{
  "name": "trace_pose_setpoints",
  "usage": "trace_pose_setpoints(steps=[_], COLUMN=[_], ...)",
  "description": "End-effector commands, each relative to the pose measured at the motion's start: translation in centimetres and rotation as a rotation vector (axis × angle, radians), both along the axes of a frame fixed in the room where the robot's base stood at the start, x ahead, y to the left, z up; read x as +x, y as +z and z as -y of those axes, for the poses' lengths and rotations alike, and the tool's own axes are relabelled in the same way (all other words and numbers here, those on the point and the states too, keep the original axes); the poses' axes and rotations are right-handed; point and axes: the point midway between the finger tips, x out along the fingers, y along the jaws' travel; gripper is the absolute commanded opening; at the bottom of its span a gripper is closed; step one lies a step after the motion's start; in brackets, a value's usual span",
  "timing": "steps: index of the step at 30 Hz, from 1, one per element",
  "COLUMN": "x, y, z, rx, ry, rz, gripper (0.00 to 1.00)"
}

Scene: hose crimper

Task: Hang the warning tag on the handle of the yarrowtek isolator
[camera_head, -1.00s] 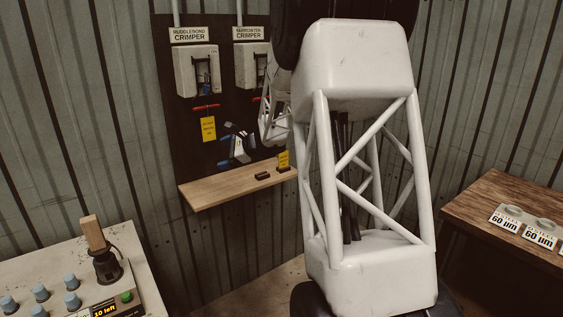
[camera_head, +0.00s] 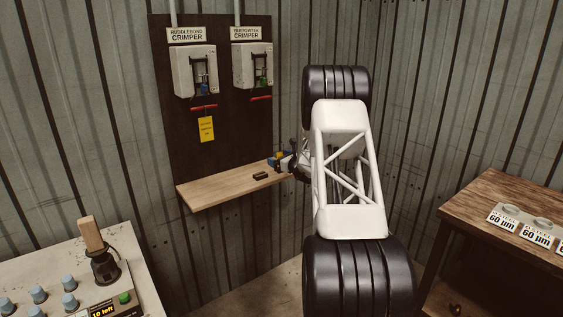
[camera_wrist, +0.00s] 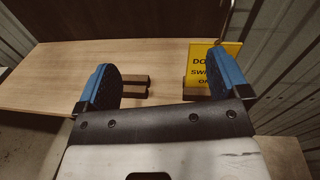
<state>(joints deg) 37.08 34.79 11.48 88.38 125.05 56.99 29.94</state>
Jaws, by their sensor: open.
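A yellow warning tag (camera_wrist: 203,62) stands upright in a small dark holder (camera_wrist: 194,88) on the wooden shelf. In the wrist view it is ahead of my right finger, which covers part of it. My gripper (camera_wrist: 165,80) is open and empty, with blue fingers spread over the shelf's front part. In the head view my gripper (camera_head: 279,160) is at the shelf's right end and mostly hides the tag. The right-hand isolator box (camera_head: 253,66), with a blurred label, has a red handle (camera_head: 258,98) below it, with no tag on it.
The Ruddlebond crimper box (camera_head: 195,72) is on the left; a yellow tag (camera_head: 206,129) hangs below its red handle (camera_head: 203,107). An empty dark holder (camera_head: 260,176) sits on the shelf (camera_head: 220,190). A control desk (camera_head: 50,255) and a side table (camera_head: 490,190) flank the floor.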

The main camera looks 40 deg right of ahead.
Motion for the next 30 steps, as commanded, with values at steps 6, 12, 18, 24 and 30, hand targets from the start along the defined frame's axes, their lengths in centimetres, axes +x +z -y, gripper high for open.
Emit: trace_pose_setpoints(steps=[6, 12, 18, 24, 30], x=[0.0, 0.0, 0.0, 0.3, 1.6], y=[-2.9, -3.5, -3.5, -3.5, -3.6], z=[4.7, 5.8, 5.8, 5.8, 5.8], rx=[0.081, 0.102, 0.102, 0.102, 0.102], ry=[-0.089, -0.113, -0.113, -0.112, -0.112], rz=[0.026, 0.035, 0.035, 0.035, 0.035], gripper=[0.94, 0.94, 0.94, 0.94, 0.94])
